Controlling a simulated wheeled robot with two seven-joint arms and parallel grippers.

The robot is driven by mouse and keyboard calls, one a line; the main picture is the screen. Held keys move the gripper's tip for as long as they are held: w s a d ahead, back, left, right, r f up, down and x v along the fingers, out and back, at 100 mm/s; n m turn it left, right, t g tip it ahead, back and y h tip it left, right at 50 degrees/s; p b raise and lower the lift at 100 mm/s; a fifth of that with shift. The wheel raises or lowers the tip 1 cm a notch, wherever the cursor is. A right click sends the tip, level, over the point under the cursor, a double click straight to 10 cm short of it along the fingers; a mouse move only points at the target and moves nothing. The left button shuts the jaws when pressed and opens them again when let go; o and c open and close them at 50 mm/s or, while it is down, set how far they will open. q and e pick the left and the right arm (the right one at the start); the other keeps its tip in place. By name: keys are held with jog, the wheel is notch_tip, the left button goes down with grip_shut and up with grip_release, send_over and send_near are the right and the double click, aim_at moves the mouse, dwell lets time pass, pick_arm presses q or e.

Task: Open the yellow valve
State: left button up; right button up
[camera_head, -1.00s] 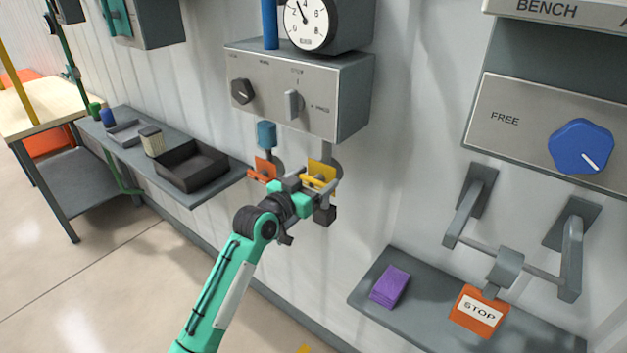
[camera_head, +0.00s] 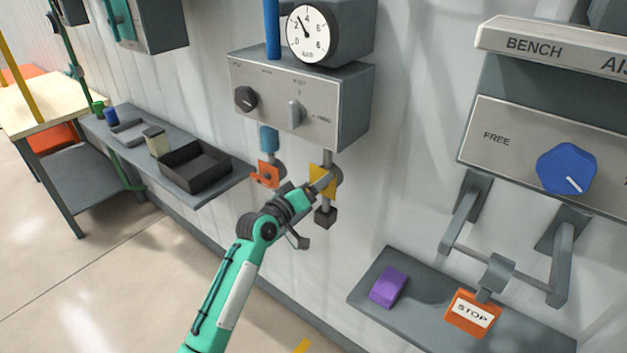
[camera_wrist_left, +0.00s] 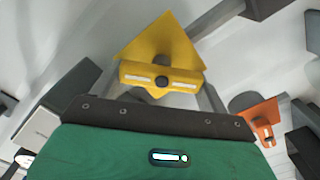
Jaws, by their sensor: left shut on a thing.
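The yellow valve (camera_head: 320,174) is on a pipe below the grey wall panel, with a dark block under it. In the left wrist view the yellow valve (camera_wrist_left: 161,76) shows as a plate with a crossbar handle and a dark centre bolt, close in front of the gripper. My left gripper (camera_head: 318,184) reaches up from the lower left and is shut on the yellow valve's handle, partly covering it. Its fingers stand on either side of the handle in the wrist view. My right gripper is out of view.
An orange valve (camera_head: 266,174) sits just left of the yellow one, under a blue fitting (camera_head: 268,139). The grey panel (camera_head: 300,95) with knobs and a gauge (camera_head: 308,34) is above. A shelf with a black tray (camera_head: 195,165) is at left; a purple block (camera_head: 388,287) lies at lower right.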

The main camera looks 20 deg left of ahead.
pick_arm(q)
jog(key=n+p, duration=0.2)
jog(key=n, duration=0.2)
jog(key=shift+w+a+n, duration=0.1)
jog(key=shift+a+n, duration=0.05)
jog(key=shift+n, duration=0.25)
jog(key=n, duration=0.1)
jog(key=n+p, duration=0.1)
jog(key=n, duration=0.1)
jog(key=n+p, duration=0.1)
jog(key=shift+f+n, duration=0.3)
jog(key=shift+n, duration=0.1)
jog(key=o, duration=1)
jog(key=shift+f, duration=0.1)
